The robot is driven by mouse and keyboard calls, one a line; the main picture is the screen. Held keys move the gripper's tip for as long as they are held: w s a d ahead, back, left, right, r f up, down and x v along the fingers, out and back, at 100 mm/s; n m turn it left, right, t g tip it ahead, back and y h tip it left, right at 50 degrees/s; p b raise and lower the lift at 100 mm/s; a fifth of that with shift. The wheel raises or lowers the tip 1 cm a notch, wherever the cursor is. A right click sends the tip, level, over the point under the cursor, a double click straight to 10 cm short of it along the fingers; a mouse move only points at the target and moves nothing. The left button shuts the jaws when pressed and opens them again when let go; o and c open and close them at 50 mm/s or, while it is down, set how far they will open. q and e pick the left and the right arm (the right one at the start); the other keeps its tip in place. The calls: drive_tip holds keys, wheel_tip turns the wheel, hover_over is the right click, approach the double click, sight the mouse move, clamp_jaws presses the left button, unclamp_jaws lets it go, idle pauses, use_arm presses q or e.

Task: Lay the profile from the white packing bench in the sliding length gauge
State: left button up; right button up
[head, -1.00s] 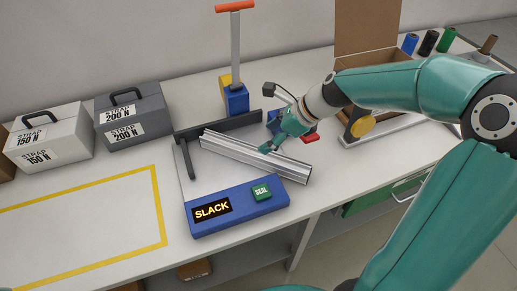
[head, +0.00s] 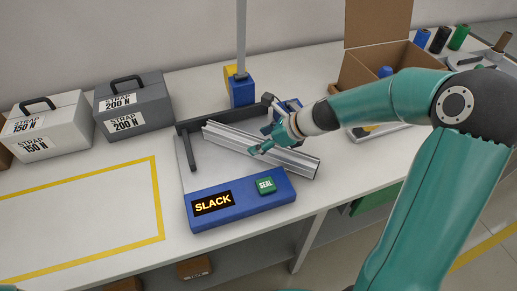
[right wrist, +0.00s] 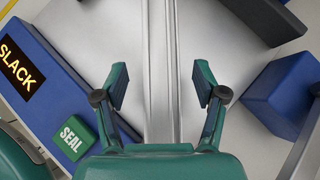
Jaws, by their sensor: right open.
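The profile (head: 225,136) is a long silver grooved bar lying slantwise on a strapping station with a blue SLACK panel (head: 240,200), on the white packing bench (head: 345,172). My right gripper (head: 262,148) is open at the profile, near its middle. In the right wrist view the profile (right wrist: 160,40) runs between the spread fingers of the gripper (right wrist: 160,85), with a gap on each side. A metal rail with a yellow part (head: 370,127), perhaps the sliding length gauge, is mostly hidden behind my right arm. My left gripper is out of view.
A dark post (head: 188,152) and dark back rail stand beside the profile's left end. A blue block with a pole (head: 242,90) is behind. Two strap boxes (head: 132,105) stand at left, an open carton (head: 375,55) at back right. The yellow-framed area (head: 80,215) is empty.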

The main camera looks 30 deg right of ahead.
sight(255, 141)
drive_tip(key=shift+b+x, duration=0.45)
drive_tip(key=shift+x, duration=2.25)
drive_tip(key=shift+w+r, duration=0.1)
drive_tip(key=shift+w, duration=0.05)
clamp_jaws()
drive_tip(key=shift+r, duration=0.1)
